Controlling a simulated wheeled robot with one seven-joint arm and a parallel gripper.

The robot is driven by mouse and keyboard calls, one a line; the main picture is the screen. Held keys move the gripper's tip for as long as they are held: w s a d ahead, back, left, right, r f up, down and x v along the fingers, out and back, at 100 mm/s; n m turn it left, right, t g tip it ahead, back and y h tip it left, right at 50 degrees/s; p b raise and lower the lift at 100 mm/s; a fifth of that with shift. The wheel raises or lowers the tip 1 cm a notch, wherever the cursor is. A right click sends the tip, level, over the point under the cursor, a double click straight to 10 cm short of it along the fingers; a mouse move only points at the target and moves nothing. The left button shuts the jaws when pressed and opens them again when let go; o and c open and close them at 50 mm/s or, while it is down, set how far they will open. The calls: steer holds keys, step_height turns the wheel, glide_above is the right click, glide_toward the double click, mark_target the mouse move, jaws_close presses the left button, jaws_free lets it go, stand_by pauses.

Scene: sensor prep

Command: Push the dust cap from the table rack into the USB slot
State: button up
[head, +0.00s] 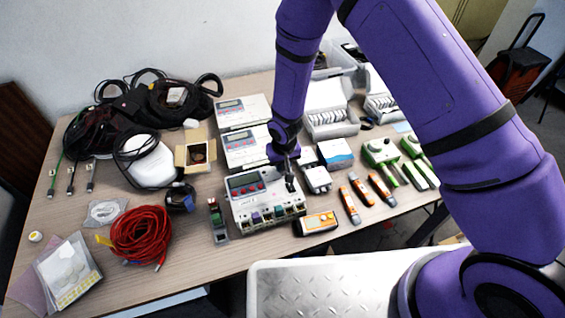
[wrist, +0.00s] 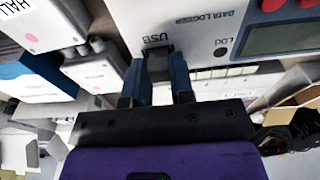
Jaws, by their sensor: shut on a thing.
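The white data logger (head: 245,205) stands near the table's front, with a screen, red buttons and coloured plugs along its front edge. The wrist view shows its top (wrist: 190,22) with a "USB" label. My gripper (wrist: 162,78) is shut on a small dark dust cap (wrist: 158,66) between its blue fingers, just by that label. The cap's far end meets or nearly meets the logger; the slot is hidden, so I cannot tell how far in it is. In the head view my gripper (head: 289,180) is over the logger's right side. A narrow rack (head: 218,222) stands left of the logger.
Two similar white instruments (head: 243,112) stand behind the logger. White sensor boxes (head: 317,178) are close on its right, and an orange meter (head: 316,223) lies in front. A red cable coil (head: 141,236) lies at left. Bare table shows left of the rack.

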steer(key=shift+f, duration=0.1)
steer(key=o, duration=1.1)
steer(key=shift+r, duration=3.5)
